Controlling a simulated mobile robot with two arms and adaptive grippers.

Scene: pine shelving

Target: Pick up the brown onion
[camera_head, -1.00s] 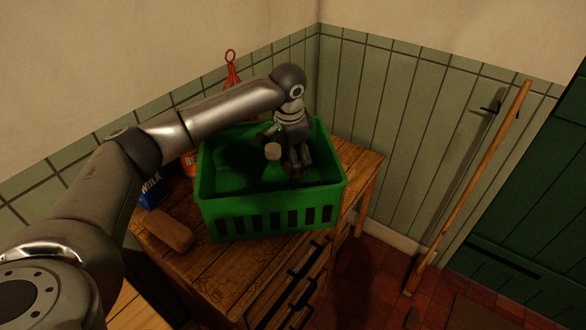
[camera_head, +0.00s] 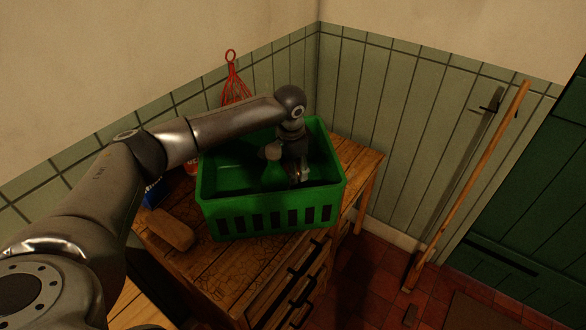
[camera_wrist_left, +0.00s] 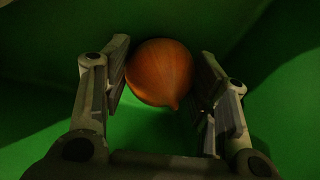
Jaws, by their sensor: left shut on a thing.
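The brown onion (camera_wrist_left: 160,73) shows in the left wrist view as a round orange-brown bulb with its pointed tip toward the camera. It lies between the two fingers of my left gripper (camera_wrist_left: 165,85), which is shut on it, inside the green crate. In the head view, my left gripper (camera_head: 299,174) reaches down into the green crate (camera_head: 270,218) near its right side. The onion is hard to make out in that view, in the dark of the crate. My right gripper is in neither view.
The crate stands on a wooden cabinet (camera_head: 205,268). A wooden block (camera_head: 170,231), a blue carton (camera_head: 153,193) and a red whisk (camera_head: 235,85) are near. A broom (camera_head: 470,180) leans at the right.

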